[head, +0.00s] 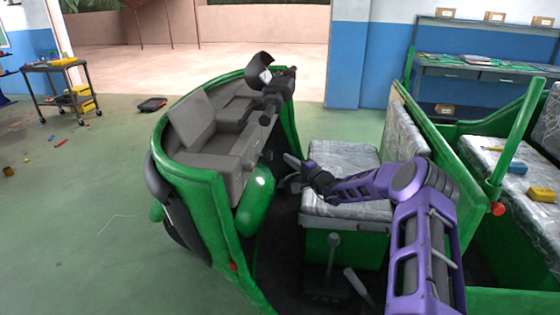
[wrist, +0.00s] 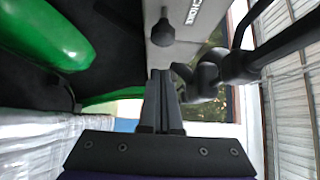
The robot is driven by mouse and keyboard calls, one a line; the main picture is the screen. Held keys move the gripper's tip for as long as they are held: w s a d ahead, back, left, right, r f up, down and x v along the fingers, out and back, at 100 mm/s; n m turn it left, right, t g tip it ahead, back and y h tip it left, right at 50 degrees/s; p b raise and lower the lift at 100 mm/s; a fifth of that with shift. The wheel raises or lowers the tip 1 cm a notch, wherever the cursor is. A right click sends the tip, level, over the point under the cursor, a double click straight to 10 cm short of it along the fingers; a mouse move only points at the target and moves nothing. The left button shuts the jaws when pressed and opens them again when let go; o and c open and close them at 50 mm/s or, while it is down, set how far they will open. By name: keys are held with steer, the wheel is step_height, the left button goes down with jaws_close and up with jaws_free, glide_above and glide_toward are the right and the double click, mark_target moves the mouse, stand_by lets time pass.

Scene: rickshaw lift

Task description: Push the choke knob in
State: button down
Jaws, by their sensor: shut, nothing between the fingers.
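The choke knob (wrist: 163,31) is a dark round knob on a short stem at the top centre of the wrist view. It sticks out from the grey dashboard panel (wrist: 215,30), beside a partly visible, rotated label. My gripper (wrist: 160,73) is shut and empty, its fingertips pointing toward the knob and just below it in the picture. A gap shows between fingertips and knob, and they do not appear to touch. In the head view my gripper (head: 288,158) is in front of the rickshaw's grey dashboard (head: 228,165); the knob cannot be made out there.
A black handlebar grip (wrist: 208,75) lies close right of my fingers in the wrist view; the handlebar (head: 277,92) also shows in the head view. The green rounded body part (head: 256,200) and the grey patterned seat (head: 345,165) flank the arm.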

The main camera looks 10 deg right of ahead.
steer(key=a, duration=0.3)
steer(key=shift+w+a, duration=0.15)
steer(key=shift+w, duration=0.25)
steer(key=a+b, duration=0.1)
steer(key=a, duration=0.1)
steer(key=shift+w+a+f+b, duration=0.1)
steer(key=shift+w+a+b, duration=0.25)
steer(key=shift+w+a, duration=0.05)
glide_toward(271, 158)
steer(key=s+d, duration=0.2)
steer(key=d, duration=0.2)
steer(key=shift+w+d, duration=0.15)
steer(key=shift+w, duration=0.1)
